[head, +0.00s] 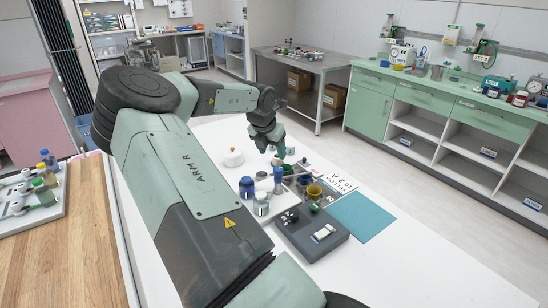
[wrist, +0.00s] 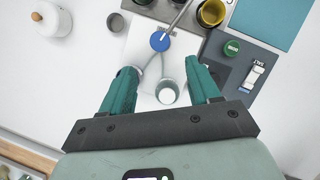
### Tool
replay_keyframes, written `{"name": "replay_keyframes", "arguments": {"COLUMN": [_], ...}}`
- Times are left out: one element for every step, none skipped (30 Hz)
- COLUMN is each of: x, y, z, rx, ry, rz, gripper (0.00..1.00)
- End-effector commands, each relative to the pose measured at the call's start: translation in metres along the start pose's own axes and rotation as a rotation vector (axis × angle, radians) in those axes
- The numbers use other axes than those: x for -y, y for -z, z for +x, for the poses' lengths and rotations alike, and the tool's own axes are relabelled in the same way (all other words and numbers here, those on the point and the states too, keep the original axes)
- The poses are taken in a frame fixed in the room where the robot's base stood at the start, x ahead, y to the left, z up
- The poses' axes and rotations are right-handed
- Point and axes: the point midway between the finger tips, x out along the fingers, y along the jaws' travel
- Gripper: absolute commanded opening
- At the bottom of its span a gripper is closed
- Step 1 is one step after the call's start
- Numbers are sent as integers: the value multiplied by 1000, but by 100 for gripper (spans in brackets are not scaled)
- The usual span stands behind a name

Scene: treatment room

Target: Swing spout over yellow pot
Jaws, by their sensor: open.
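My gripper (wrist: 163,72) is open, its two teal fingers apart and pointing down over the table. In the wrist view a blue round cap (wrist: 160,42) lies just ahead of the gap between the fingertips. A thin metal spout (wrist: 178,18) runs from it toward the top edge, where its end is unclear. A pale fitting with a round white top (wrist: 167,94) shows between the fingers; I cannot tell if a finger touches it. The yellow pot (wrist: 211,12) is right of the spout, cut by the top edge.
A dark grey control box (head: 311,239) with a green button (wrist: 232,47) and a white switch (wrist: 256,73) lies right of the gripper. A grey cup (wrist: 115,23) and white lidded jar (wrist: 52,20) stand left. Bottles (head: 247,188) stand nearby. A teal mat (head: 361,218) lies clear.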

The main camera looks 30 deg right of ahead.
Motion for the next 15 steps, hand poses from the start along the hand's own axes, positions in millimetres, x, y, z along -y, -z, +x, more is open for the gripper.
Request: {"name": "replay_keyframes", "arguments": {"x": [0,0,0,0,0,0,0,0,0,0,0,0,1,1,1], "y": [0,0,0,0,0,0,0,0,0,0,0,0,0,-1,-2], "z": [-3,-4,-4,-5,-5,-5,-5,-5,-5,-5,-5,-4,-4,-3,-1], "rx": [0,0,-1,-1,-1,-1,-1,-1,-1,-1,-1,-1,-2,-4,-7], "ry": [0,0,0,0,0,0,0,0,0,0,0,0,-1,-1,-3], "rz": [0,1,1,1,1,1,1,1,1,1,0,-8,-20,-40,-82], "gripper": [62,62,62,62,62,62,62,62,62,60,55,49,45,40,34]}}
